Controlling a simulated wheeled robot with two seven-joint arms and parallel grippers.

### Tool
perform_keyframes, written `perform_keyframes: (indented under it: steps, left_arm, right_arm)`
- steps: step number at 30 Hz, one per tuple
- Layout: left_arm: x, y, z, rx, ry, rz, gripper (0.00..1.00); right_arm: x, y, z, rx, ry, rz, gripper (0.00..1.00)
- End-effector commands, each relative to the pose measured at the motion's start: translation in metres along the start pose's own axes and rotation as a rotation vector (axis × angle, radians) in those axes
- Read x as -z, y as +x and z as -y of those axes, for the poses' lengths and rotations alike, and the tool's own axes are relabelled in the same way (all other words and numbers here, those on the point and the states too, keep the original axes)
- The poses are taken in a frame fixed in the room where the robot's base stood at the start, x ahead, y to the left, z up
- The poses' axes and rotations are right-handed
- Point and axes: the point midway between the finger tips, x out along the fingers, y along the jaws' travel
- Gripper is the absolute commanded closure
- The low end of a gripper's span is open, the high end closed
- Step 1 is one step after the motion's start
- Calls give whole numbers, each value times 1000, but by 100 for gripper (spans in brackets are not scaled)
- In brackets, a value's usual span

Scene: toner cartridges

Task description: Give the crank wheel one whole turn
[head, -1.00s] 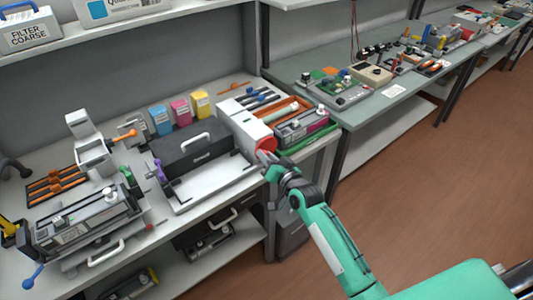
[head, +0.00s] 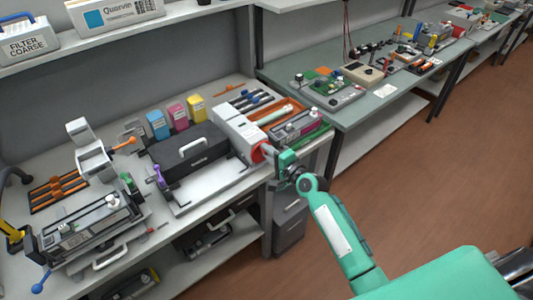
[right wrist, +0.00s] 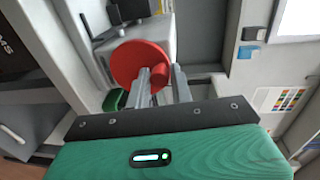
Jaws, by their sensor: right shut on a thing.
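The red crank wheel (head: 259,152) is on the front end of a white box-shaped machine (head: 238,132), right of the black cartridge unit. In the right wrist view the red wheel (right wrist: 137,60) faces me, and its short red handle (right wrist: 160,74) sticks out between my fingers. My right gripper (head: 271,152) is at the wheel, shut on the handle; its fingers (right wrist: 162,82) stand on either side of it. The arm partly hides the wheel in the head view. My left gripper is not in view.
The black cartridge unit (head: 190,153) stands left of the machine. Orange and green trays with parts lie to its right, the green tray (head: 318,137) close to my wrist. Cyan (head: 158,124), magenta and yellow boxes stand behind. The floor (head: 430,180) at right is clear.

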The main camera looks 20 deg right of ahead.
Motion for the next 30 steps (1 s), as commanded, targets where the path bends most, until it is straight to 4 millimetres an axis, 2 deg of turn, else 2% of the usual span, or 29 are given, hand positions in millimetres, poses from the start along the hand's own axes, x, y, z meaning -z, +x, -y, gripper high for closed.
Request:
perform_keyframes:
  steps: [6,15,30]
  left_arm:
    - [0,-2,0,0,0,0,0]
    - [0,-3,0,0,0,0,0]
    - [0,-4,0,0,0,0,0]
  right_arm:
    - [7,0,1,1,175,18,100]
    - [13,0,0,2,336,35,100]
    - [15,0,-1,1,398,42,100]
